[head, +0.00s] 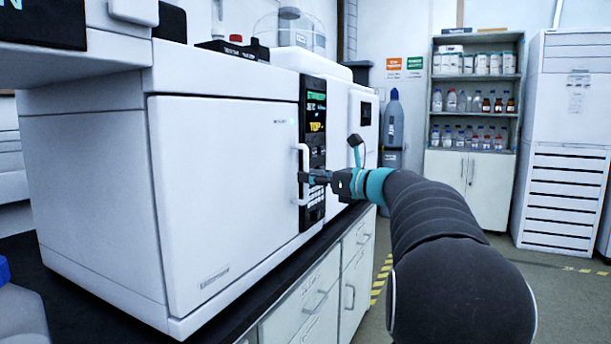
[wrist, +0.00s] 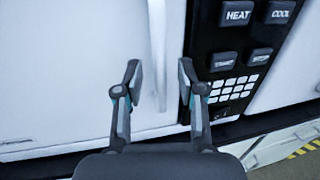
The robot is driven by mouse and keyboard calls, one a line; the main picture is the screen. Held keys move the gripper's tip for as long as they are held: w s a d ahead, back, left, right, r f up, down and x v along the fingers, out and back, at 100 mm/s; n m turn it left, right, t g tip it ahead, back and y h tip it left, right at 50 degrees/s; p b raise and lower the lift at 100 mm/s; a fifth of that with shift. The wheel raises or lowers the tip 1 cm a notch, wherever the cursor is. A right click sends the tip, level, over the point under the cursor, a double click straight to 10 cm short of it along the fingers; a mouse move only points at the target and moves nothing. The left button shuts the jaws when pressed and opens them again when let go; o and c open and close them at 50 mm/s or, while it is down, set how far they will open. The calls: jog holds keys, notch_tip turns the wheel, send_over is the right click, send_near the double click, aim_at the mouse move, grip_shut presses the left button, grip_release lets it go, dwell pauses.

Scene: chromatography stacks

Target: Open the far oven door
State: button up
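A large white oven (head: 85,160) stands on the bench, with its broad front door (head: 225,200) shut. A vertical white bar handle (head: 303,160) is on the door's right edge, beside a black control panel (head: 314,118). In the wrist view the handle (wrist: 157,45) runs down between my two fingers. My gripper (head: 306,177) is at the handle's lower half in the head view. It also shows in the wrist view (wrist: 159,76), open, with a finger on each side of the handle and gaps visible. Whether either finger touches it I cannot tell.
A second white unit with a small dark display (head: 366,113) stands behind the oven. Bench drawers (head: 305,300) lie below. A bottle shelf (head: 475,95) and a tall white cabinet (head: 570,130) stand at the back. The floor (head: 555,285) at right is clear.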

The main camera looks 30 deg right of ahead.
jog(key=shift+x, duration=1.05)
grip_shut()
jog(key=shift+s+d, duration=0.1)
jog(key=shift+s, duration=0.05)
